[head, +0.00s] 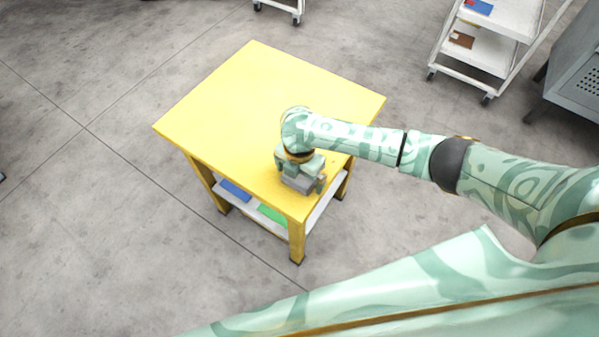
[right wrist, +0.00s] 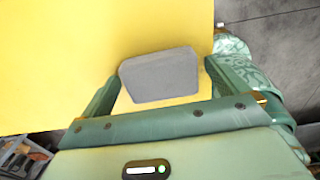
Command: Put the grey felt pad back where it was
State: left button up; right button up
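The grey felt pad (right wrist: 160,75) is a small flat-sided block seen between the fingers of my right gripper in the right wrist view. In the head view the grey pad (head: 298,182) shows under the right gripper (head: 301,183), near the front corner of the yellow table (head: 240,95). The right gripper (right wrist: 162,85) is open around the pad, with narrow strips of yellow showing between the pad and the fingers. Whether the pad rests fully on the tabletop is hard to tell. My left gripper is not in view.
The rest of the yellow tabletop is bare. A blue item (head: 236,190) and a green item (head: 272,214) lie on the shelf below. White carts (head: 478,48) and a grey cabinet (head: 575,75) stand at the back right. The floor around is clear.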

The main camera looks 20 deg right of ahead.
aim_at(299, 176)
jog(key=shift+r, duration=0.1)
pick_arm(q)
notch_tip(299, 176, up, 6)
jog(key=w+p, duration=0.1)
jog(key=p, duration=0.5)
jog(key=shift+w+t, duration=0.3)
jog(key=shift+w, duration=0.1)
pick_arm(e)
notch_tip(299, 176, up, 12)
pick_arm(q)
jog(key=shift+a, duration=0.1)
pick_arm(e)
jog(key=shift+a, duration=0.1)
